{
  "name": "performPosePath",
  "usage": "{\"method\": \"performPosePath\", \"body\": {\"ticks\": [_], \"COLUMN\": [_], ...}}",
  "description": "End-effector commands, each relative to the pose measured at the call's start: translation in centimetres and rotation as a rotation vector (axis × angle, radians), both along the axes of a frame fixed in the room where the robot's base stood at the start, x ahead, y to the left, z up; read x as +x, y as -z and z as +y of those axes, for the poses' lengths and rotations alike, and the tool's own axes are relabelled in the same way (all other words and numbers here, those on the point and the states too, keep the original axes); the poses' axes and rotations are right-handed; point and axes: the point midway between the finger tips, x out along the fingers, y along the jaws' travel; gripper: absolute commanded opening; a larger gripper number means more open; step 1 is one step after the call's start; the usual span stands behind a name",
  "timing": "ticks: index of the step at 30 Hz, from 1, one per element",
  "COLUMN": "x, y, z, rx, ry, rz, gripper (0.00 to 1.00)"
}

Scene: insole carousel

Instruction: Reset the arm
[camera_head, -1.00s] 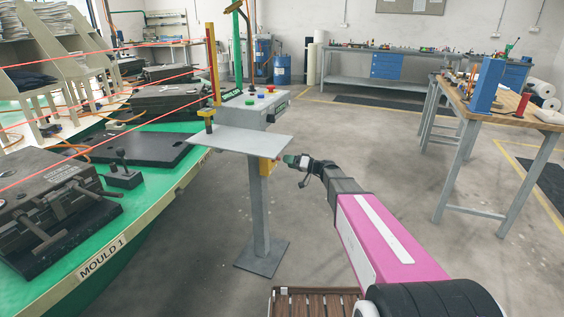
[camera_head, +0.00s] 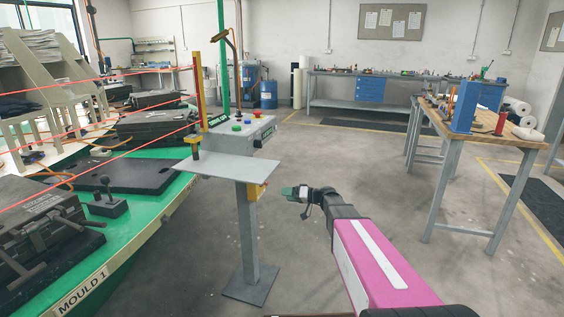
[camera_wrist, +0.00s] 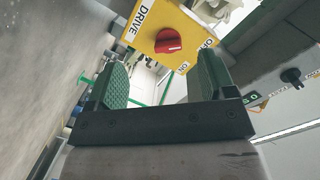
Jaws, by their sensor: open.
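My gripper (camera_head: 291,192) is at the end of my pink arm, to the right of the grey control stand (camera_head: 248,222). In the wrist view its two green pads (camera_wrist: 160,82) are apart with nothing between them. Beyond the pads, the wrist view shows a yellow box marked DRIVE (camera_wrist: 152,20) with a red rotary switch (camera_wrist: 168,41). In the head view this yellow box (camera_head: 257,190) is on the stand below its tray, and a gap shows between it and my gripper.
The stand's grey tray (camera_head: 228,166) juts out close to my gripper on the left. The green carousel table (camera_head: 150,222) with black moulds fills the left side. A wooden bench (camera_head: 500,133) stands at the right. The concrete floor between is clear.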

Motion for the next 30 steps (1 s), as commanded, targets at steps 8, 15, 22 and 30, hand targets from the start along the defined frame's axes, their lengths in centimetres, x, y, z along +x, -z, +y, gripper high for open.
{"method": "performPosePath", "body": {"ticks": [8,15,22,30], "x": [-9.4,-17.7,-24.3,-27.4], "y": [5.2,9.1,10.6,10.4], "z": [-0.9,-4.8,-10.1,-13.8], "rx": [-0.345,-0.711,-1.043,-1.240], "ry": [-0.034,0.043,0.208,0.351], "rz": [0.282,0.523,0.677,0.730], "gripper": [0.77,0.77,0.77,0.77]}}
